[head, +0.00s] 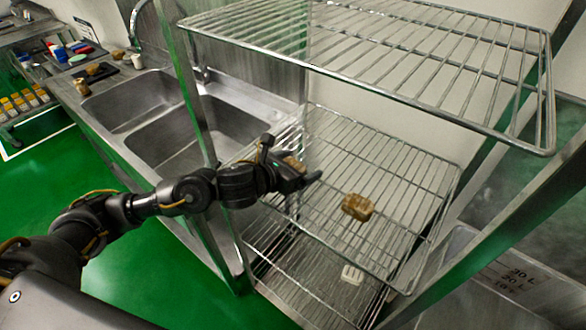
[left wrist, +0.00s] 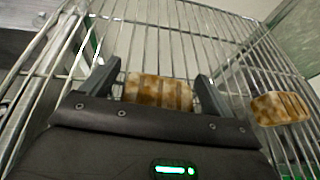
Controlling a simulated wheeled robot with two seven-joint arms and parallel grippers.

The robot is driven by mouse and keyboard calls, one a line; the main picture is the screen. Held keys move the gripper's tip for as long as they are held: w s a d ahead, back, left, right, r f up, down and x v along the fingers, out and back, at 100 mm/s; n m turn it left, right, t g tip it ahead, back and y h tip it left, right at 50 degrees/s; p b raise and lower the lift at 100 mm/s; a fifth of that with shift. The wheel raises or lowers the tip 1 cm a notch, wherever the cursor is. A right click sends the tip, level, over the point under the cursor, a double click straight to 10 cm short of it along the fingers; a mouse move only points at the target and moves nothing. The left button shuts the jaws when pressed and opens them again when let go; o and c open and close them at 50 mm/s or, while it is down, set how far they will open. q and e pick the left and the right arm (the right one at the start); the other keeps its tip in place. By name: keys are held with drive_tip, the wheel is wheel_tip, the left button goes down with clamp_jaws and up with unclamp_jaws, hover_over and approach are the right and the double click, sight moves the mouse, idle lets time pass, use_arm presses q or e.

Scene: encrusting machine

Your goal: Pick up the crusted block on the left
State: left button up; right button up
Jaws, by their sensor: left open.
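The left crusted block (head: 291,161), browned and pale, lies on the middle wire shelf (head: 405,170), partly hidden by my gripper in the head view. My left gripper (head: 297,169) is open at this block. In the left wrist view the same block (left wrist: 160,91) shows between the two spread fingers (left wrist: 152,78), its lower part hidden by the gripper body. I cannot tell whether the fingers touch it. A second crusted block (head: 357,207) lies to the right on the same shelf, outside the fingers; it also shows in the left wrist view (left wrist: 280,108). My right gripper is out of view.
An upper wire shelf (head: 390,50) hangs above the blocks. The rack's metal post (head: 190,85) stands left of my gripper. A small white object (head: 352,274) is lower down. A double sink (head: 135,105) is at the left. The middle shelf's right part is clear.

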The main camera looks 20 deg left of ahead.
use_arm(q)
drive_tip(key=c, duration=1.1)
drive_tip(key=shift+r, duration=0.1)
